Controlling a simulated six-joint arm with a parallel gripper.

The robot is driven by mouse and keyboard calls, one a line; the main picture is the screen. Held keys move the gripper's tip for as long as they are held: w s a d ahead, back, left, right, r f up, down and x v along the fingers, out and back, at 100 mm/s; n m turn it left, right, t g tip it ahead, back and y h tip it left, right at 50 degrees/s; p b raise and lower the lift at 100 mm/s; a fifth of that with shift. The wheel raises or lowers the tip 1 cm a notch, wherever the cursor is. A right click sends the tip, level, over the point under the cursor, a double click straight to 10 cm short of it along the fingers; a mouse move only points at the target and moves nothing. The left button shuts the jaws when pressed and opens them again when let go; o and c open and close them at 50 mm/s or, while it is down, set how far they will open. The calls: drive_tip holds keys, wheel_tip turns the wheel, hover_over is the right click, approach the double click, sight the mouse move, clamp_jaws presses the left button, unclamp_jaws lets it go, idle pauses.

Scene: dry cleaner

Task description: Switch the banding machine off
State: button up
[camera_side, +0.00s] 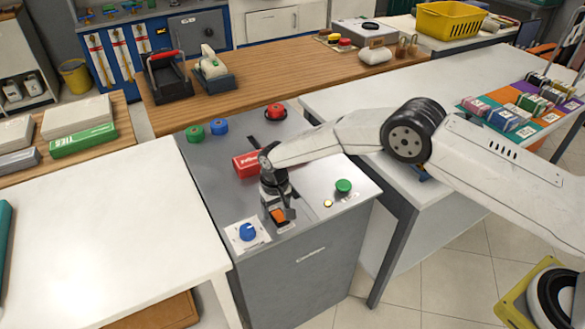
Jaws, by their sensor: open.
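The banding machine is a grey cabinet (300,283) with a metal top. A blue knob (247,232) sits on a white plate at its front left corner. A green button (343,185) and a small yellow light or button (327,203) are at the front right. A red mushroom-shaped button (275,112) is at the back. My gripper (279,218) points down over the front of the top, right of the blue knob, and is open. An orange piece (279,215) shows at the fingertips; I cannot tell whether they touch it.
A red box (246,163) lies on the machine top, partly behind my arm. Green (195,133) and blue (218,127) round items are at the back left. White tables stand on both sides (110,225), and a wooden counter (270,75) is behind. The left table is mostly clear.

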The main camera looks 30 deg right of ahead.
clamp_jaws()
drive_tip(key=shift+r+t, duration=0.15)
drive_tip(key=shift+t, duration=0.65)
drive_tip(key=shift+s+d+t, duration=0.2)
drive_tip(key=shift+t, duration=0.9)
drive_tip(key=shift+r+t, duration=0.1)
drive_tip(key=shift+t, duration=0.3)
